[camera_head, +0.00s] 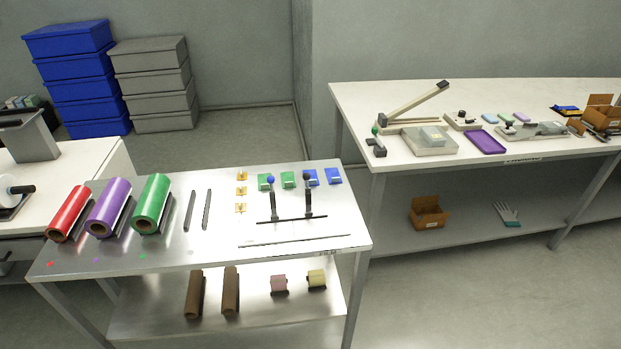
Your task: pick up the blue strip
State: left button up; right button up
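No single thing shows clearly as a blue strip. Two small blue pieces, the left one (312,179) and the right one (334,176), lie side by side at the back right of the near steel table (200,255). A light-blue flat piece (490,118) lies on the far white table (360,97). A dark blue flat item (565,109) lies further right on it. Neither of my grippers is in view.
A purple tray (486,142) is on the far table. Floor shows between the tables and behind.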

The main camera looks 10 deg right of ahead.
aim_at(313, 181)
jog(key=i+l+u, duration=0.1)
jog(key=u, duration=0.3)
jog(key=l+u, duration=0.25)
jog(key=u, duration=0.2)
jog(key=l+u, duration=0.2)
jog(key=u, duration=0.2)
jog(key=l+u, duration=0.25)
jog(key=u, duration=0.15)
